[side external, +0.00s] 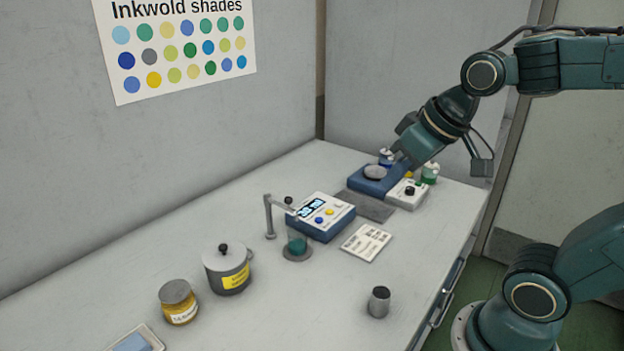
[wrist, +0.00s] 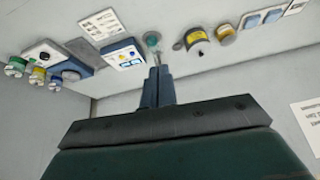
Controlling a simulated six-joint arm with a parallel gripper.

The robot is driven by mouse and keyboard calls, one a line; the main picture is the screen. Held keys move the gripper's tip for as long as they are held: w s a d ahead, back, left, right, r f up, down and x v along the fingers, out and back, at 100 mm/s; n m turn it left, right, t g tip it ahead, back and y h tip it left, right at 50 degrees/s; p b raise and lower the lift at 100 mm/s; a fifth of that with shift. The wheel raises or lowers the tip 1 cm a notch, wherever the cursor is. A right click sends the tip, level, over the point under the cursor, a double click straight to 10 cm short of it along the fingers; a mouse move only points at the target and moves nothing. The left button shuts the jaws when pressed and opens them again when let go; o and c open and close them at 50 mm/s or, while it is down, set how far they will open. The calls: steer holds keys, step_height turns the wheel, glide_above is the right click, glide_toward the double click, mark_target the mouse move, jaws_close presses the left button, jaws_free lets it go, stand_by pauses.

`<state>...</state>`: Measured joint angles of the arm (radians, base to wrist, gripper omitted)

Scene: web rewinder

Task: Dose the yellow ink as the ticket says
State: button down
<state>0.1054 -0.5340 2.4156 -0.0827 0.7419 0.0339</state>
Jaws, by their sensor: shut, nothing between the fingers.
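My gripper (side external: 402,163) is over the far end of the bench; its fingers (wrist: 158,68) are together and empty in the wrist view. A yellow-marked bottle (wrist: 37,76) stands between a green one (wrist: 15,67) and a blue one (wrist: 55,83). In the side view the yellow one is mostly hidden behind my gripper. The printed ticket (side external: 366,242) lies flat on the bench; its text is too small to read. A glass beaker (side external: 297,245) with teal liquid stands under a thin arm beside a blue-and-white box (side external: 320,216) with a lit display and buttons.
A blue unit with a round plate (side external: 375,172) and a white box with a black knob (side external: 408,192) stand near the bottles. A lidded pot (side external: 228,270), amber jar (side external: 179,302) and metal cup (side external: 379,302) stand nearer. The front middle is clear.

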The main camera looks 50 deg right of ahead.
steer(key=w+d+f+m, duration=0.1)
steer(key=w+d+f, duration=0.15)
steer(key=w, duration=0.65)
steer(key=m+t, duration=0.3)
steer(key=m, duration=0.3)
glide_above(329, 212)
step_height(329, 212, down, 14)
steer(key=shift+s+d+y, duration=0.3)
steer(key=shift+s+y, duration=0.1)
steer(key=shift+s, duration=0.05)
steer(key=shift+f, duration=0.15)
steer(key=shift+f, duration=4.3)
